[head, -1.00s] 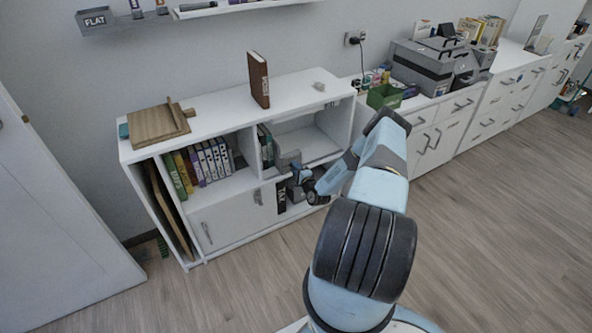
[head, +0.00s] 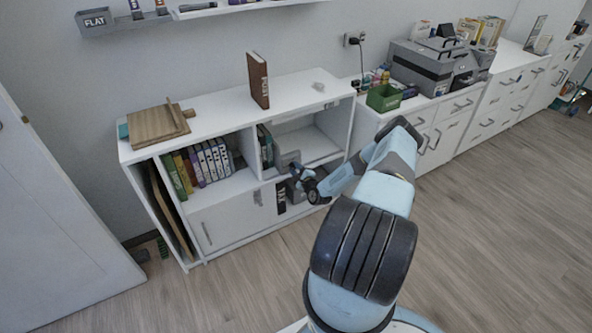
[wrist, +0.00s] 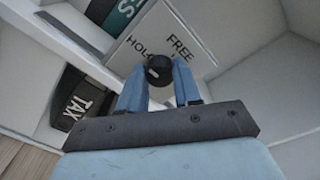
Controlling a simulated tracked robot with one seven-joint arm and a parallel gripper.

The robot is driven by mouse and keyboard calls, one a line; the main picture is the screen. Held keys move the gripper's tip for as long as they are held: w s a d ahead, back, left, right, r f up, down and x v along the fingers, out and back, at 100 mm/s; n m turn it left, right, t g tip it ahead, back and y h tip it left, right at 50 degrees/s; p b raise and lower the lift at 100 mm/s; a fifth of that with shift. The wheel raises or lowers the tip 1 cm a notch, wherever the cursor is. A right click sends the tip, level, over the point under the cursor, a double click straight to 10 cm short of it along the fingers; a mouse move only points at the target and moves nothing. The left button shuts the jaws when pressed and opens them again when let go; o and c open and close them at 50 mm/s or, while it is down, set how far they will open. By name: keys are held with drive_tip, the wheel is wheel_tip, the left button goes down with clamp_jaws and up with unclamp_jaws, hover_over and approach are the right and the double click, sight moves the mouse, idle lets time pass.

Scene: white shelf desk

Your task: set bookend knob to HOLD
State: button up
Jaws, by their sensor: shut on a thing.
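The bookend plate (wrist: 190,52) shows in the wrist view, with the words HOLD and FREE printed on it. Its round black knob (wrist: 159,68) sits in front of the plate with a pale mark on its face. My gripper (wrist: 160,84) is shut on the knob, one blue finger on each side. The mark points roughly to the left, towards the side of HOLD, but its exact setting is hard to tell. In the head view my gripper (head: 296,172) reaches into the right part of the white shelf (head: 240,118), where the grey bookend (head: 287,160) is partly hidden by it.
In the wrist view a dark binder marked TAX (wrist: 82,103) stands at left and a green one (wrist: 122,14) at the top. In the head view a brown book (head: 258,80) and a wooden board (head: 155,124) are on the shelf top. Floor in front is clear.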

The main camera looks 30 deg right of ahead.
drive_tip(key=shift+s+a+f, duration=0.1)
drive_tip(key=shift+s+f, duration=0.1)
drive_tip(key=shift+f, duration=0.1)
drive_tip(key=o, duration=0.8)
drive_tip(key=shift+o, duration=1.3)
drive_tip(key=shift+w+r, duration=0.15)
drive_tip(key=s, duration=1.3)
drive_tip(key=shift+s+d+r, duration=0.3)
drive_tip(key=shift+s, duration=0.1)
